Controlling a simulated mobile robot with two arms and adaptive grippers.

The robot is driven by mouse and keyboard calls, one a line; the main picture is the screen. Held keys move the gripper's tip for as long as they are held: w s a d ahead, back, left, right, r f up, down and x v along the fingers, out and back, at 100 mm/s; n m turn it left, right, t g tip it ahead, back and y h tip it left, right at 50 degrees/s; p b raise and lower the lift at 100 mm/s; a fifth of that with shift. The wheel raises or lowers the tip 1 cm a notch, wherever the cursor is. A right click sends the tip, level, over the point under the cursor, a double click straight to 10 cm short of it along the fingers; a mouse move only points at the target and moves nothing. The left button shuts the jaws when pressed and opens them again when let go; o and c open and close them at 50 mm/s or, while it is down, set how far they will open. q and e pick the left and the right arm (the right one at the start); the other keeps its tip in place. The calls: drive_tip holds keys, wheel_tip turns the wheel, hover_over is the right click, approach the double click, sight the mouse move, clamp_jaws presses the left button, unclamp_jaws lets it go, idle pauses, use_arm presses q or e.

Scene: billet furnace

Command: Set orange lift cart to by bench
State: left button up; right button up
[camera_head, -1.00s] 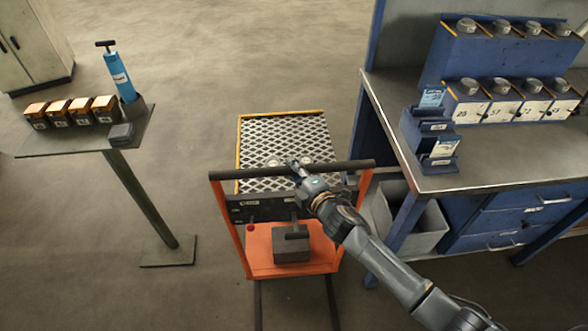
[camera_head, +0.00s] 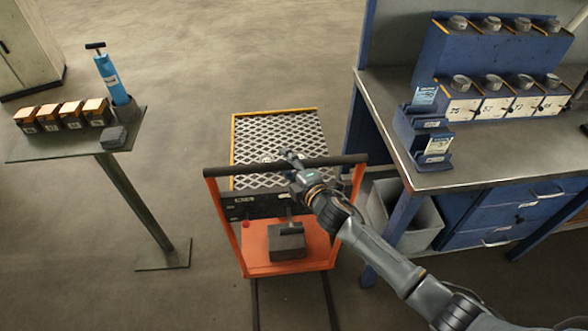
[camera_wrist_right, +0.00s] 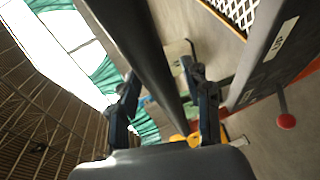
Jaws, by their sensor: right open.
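The orange lift cart (camera_head: 238,245) stands on the floor left of the blue bench (camera_head: 405,205). It has a patterned, yellow-edged platform (camera_head: 275,135) and a dark handle bar (camera_head: 235,169) across its near side. My right gripper (camera_head: 290,158) is at the middle of the handle bar. In the right wrist view, the open fingers (camera_wrist_right: 160,74) lie on either side of the dark bar (camera_wrist_right: 140,40); whether they touch it I cannot tell. The cart's dark side with a red knob (camera_wrist_right: 286,121) also shows there. My left gripper is not in view.
A green stand (camera_head: 120,185) with several orange-topped blocks and a blue pump (camera_head: 109,78) is at left. A grey bin (camera_head: 415,225) sits under the bench, close to the cart's right side. Open floor lies behind the cart and between it and the stand.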

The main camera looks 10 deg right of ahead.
drive_tip(key=v, duration=1.1)
drive_tip(key=shift+s+d, duration=0.2)
drive_tip(key=shift+s, duration=0.15)
drive_tip(key=shift+r, duration=0.1)
drive_tip(key=s+d+f+m+g+h+b, duration=0.1)
drive_tip(key=s+d+f+m+g+h, duration=0.2)
drive_tip(key=f, duration=0.8)
drive_tip(key=s+d+f+m+g, duration=0.1)
drive_tip(key=s+d+f+m, duration=0.3)
drive_tip(key=f, duration=0.7)
drive_tip(key=s+d+f+m+g+h+b, duration=0.1)
drive_tip(key=s+d+f+m+g+h, duration=0.2)
drive_tip(key=f, duration=0.7)
drive_tip(key=s+d+f+m+g, duration=0.1)
drive_tip(key=s+f+m+g, duration=0.1)
drive_tip(key=s+f, duration=0.4)
drive_tip(key=s+d+f+m+g, duration=0.1)
drive_tip(key=s+f+m, duration=0.3)
drive_tip(key=s, duration=1.3)
drive_tip(key=s+d+f+m+g, duration=0.1)
drive_tip(key=s+f+m+g, duration=0.2)
drive_tip(key=s+f, duration=0.7)
drive_tip(key=shift+s+g+b, duration=0.4)
drive_tip(key=shift+s+b, duration=0.05)
drive_tip(key=shift+s, duration=0.75)
drive_tip(key=shift+d, duration=0.1)
